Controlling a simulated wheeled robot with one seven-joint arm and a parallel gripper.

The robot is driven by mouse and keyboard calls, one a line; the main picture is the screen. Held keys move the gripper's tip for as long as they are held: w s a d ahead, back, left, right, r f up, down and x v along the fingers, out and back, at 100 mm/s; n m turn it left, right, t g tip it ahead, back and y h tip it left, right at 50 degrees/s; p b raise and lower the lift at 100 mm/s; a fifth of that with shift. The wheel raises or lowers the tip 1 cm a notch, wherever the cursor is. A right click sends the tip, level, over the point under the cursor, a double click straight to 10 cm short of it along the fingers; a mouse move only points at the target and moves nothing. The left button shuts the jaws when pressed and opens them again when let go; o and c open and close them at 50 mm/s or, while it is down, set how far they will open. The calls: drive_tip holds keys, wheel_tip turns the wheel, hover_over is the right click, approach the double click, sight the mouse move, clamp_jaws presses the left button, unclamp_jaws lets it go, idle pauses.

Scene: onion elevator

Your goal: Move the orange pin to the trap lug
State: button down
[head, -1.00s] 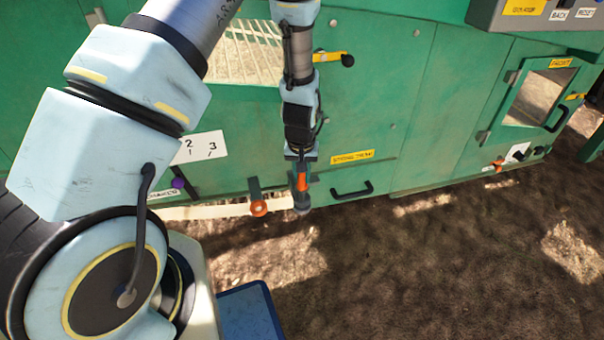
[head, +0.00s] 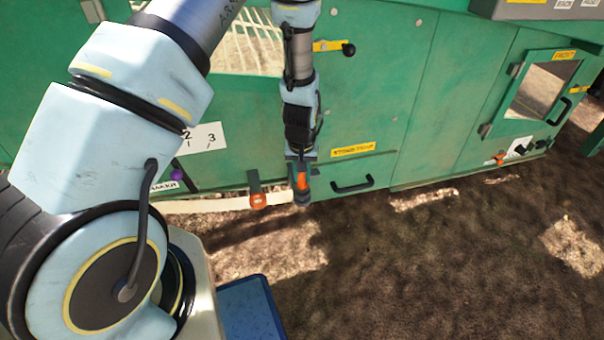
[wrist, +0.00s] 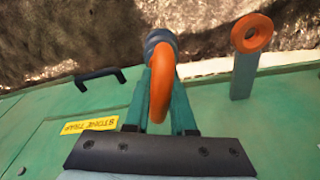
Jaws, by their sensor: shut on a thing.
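My gripper (head: 301,180) is shut on the orange pin (head: 302,180). In the wrist view the pin's curved orange part (wrist: 162,80) sits between the two green fingers of my gripper (wrist: 160,100), with a grey rounded end (wrist: 157,38) beyond it. A green bracket (wrist: 243,75) with an orange ring (wrist: 253,33) sticks out from the machine, apart from the held pin. In the head view this ring (head: 258,200) is just left of my gripper, low on the panel by the stone trap label. I cannot tell for sure whether this bracket is the trap lug.
The green machine wall (head: 385,100) fills the background. A yellow stone trap label (head: 353,149) and a black handle (head: 352,185) are right of my gripper. A lever with a black knob (head: 348,49) sticks out above. Open dirt ground (head: 430,270) lies in front.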

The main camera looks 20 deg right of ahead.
drive_tip(key=c, duration=0.7)
unclamp_jaws()
drive_tip(key=shift+r, duration=0.15)
drive_tip(key=r, duration=0.3)
drive_tip(key=s+r+p, duration=0.1)
drive_tip(key=r, duration=0.3)
drive_tip(key=r+p, duration=0.1)
drive_tip(key=r, duration=0.2)
drive_tip(key=shift+s+a+r, duration=0.2)
drive_tip(key=shift+s+a, duration=0.05)
drive_tip(key=shift+a, duration=0.1)
